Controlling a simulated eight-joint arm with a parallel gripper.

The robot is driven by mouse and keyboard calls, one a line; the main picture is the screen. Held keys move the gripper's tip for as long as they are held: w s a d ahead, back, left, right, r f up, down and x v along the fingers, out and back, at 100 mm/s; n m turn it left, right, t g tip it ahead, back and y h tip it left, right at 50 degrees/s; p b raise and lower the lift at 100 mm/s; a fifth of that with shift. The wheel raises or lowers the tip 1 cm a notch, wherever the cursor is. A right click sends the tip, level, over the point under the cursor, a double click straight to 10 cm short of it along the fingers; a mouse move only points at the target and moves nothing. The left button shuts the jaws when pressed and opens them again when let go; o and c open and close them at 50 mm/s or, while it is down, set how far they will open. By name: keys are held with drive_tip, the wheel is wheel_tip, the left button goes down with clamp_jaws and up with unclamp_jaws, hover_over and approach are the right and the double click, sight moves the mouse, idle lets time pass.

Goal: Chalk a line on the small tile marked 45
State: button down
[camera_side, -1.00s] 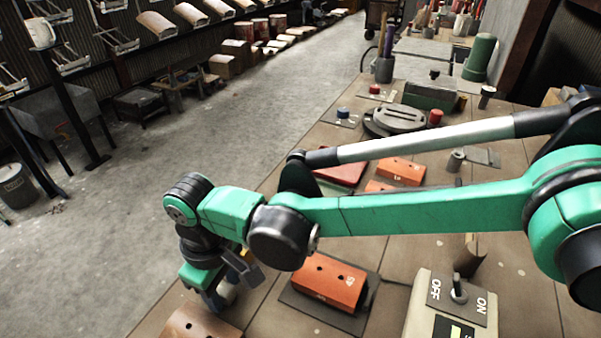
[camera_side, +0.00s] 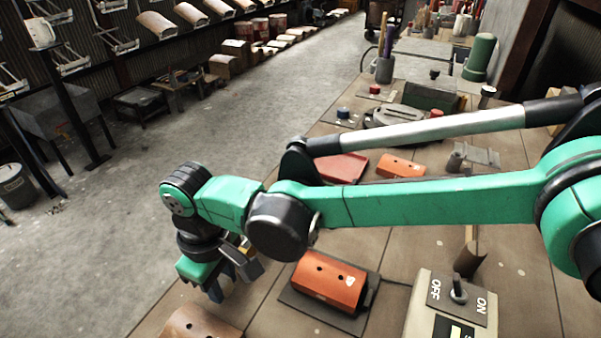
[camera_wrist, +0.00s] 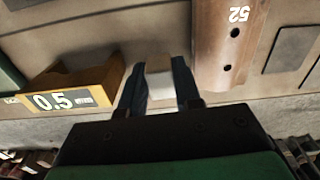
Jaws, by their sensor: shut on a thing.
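My gripper (camera_side: 218,288) hangs low over the near left part of the bench in the side view. In the wrist view its two dark fingers (camera_wrist: 160,88) are shut on a pale, blocky piece that looks like chalk (camera_wrist: 160,80). A brown tile with two holes, marked 52 (camera_wrist: 232,40), lies just right of the fingers. An orange tile with two holes (camera_side: 330,280) sits on a dark plate right of my gripper in the side view; its mark is too small to read. Another orange tile (camera_side: 401,167) lies farther back. I cannot make out a 45.
A yellow-faced block labelled 0.5 mm (camera_wrist: 68,98) is close left of the fingers. A brown tile (camera_side: 196,323) lies at the bench's near edge. A switch box marked ON and OFF (camera_side: 447,305) stands right. A red tray (camera_side: 342,167) lies behind my arm.

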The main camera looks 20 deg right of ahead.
sight(310, 267)
drive_tip(key=shift+m, duration=0.3)
drive_tip(key=r, duration=0.5)
drive_tip(key=d+r, duration=0.1)
drive_tip(key=r, duration=0.1)
drive_tip(key=shift+w+r, duration=0.1)
drive_tip(key=shift+r, duration=0.2)
drive_tip(key=d+m, duration=0.5)
drive_tip(key=d, duration=0.2)
drive_tip(key=d+r+m, duration=0.1)
drive_tip(key=d+m, duration=0.2)
drive_tip(key=shift+s+d+m, duration=0.25)
drive_tip(key=shift+s+m, duration=0.05)
drive_tip(key=shift+s, duration=0.1)
drive_tip(key=shift+d+f, duration=0.1)
drive_tip(key=shift+d, duration=0.1)
drive_tip(key=shift+f, duration=2.8)
drive_tip(key=shift+f, duration=0.65)
drive_tip(key=shift+s+d, duration=0.15)
drive_tip(key=shift+s, duration=0.05)
drive_tip(key=shift+s+d, duration=0.45)
drive_tip(key=shift+w+a, duration=0.1)
